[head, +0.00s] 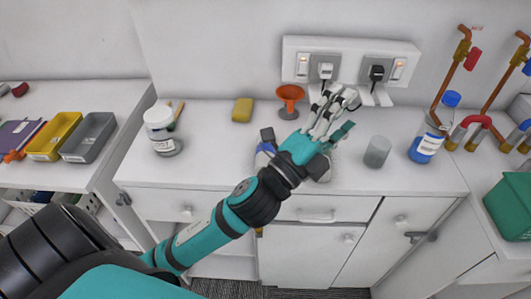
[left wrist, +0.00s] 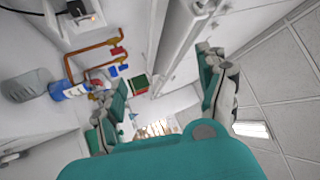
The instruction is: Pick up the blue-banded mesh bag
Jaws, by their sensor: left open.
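My left gripper (head: 334,108) is over the middle of the white counter, reaching toward the wall. Its two teal-padded fingers are spread wide in the left wrist view (left wrist: 165,92), with nothing between them. A small blue and whitish thing (head: 265,148) shows beside my wrist in the head view; it may be part of the blue-banded mesh bag, but my arm and hand cover most of that spot. I cannot make out the bag clearly in either view. My right gripper is in neither view.
On the counter (head: 215,165) stand a white jar (head: 162,130), a yellow sponge (head: 242,110), an orange funnel (head: 289,100), a grey cup (head: 377,152) and a blue-capped bottle (head: 428,135). Plugged sockets (head: 350,65) are behind. Copper pipes (head: 452,70) rise at right. Trays (head: 90,136) lie at left.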

